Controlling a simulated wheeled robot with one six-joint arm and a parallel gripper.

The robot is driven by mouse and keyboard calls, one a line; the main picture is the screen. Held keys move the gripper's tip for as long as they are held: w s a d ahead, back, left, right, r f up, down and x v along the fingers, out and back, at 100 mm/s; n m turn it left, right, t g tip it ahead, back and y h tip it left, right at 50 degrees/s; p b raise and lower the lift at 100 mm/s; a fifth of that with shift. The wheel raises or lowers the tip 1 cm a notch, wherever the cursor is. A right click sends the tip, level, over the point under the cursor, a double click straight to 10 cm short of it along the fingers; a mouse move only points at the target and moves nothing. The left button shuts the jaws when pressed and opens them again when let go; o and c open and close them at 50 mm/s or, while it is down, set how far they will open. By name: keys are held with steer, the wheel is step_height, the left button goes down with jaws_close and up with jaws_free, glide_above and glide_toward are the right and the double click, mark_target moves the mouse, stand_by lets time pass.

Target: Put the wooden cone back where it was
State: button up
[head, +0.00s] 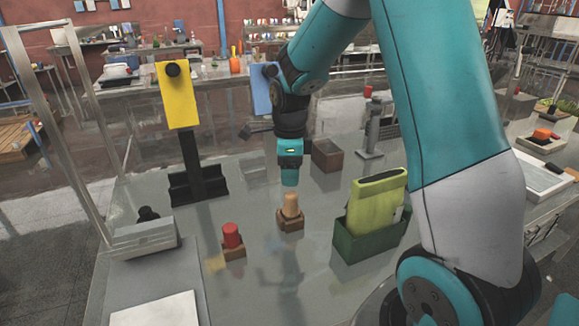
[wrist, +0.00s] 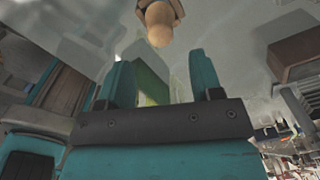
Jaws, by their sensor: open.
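The wooden cone (head: 291,204) is a tan, rounded peg standing upright in a small brown wooden block (head: 290,222) near the middle of the table. My gripper (head: 290,181) is just above the cone, pointing down. In the wrist view the cone (wrist: 159,22) and its block (wrist: 177,10) show beyond the fingertips. The two teal fingers of my gripper (wrist: 158,62) are apart with nothing between them. The cone appears clear of both fingers.
A red peg (head: 231,234) stands in a similar block to the left. A green bin (head: 368,243) holding a lime pack (head: 376,200) stands to the right. A yellow panel (head: 177,95) on a black stand, a brown box (head: 327,155) and a grey stand (head: 371,135) are behind.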

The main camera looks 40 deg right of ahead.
steer(key=shift+r, duration=0.9)
steer(key=s+a+r+n+y, duration=0.1)
steer(key=s+a+r+n, duration=0.2)
steer(key=s+a+n, duration=0.35)
steer(key=s+a+r+n+y, duration=0.1)
steer(key=s+a+r+n, duration=0.2)
steer(key=a+n, duration=0.6)
steer(key=s+a+r+n+y, duration=0.1)
steer(key=s+a+n, duration=0.2)
steer(key=s+n, duration=0.3)
steer(key=s+a+r+n+y, duration=0.1)
steer(key=s+a+n, duration=0.3)
steer(key=n, duration=0.7)
steer(key=s, duration=0.2)
steer(key=shift+s+r, duration=0.35)
steer(key=shift+s, duration=0.05)
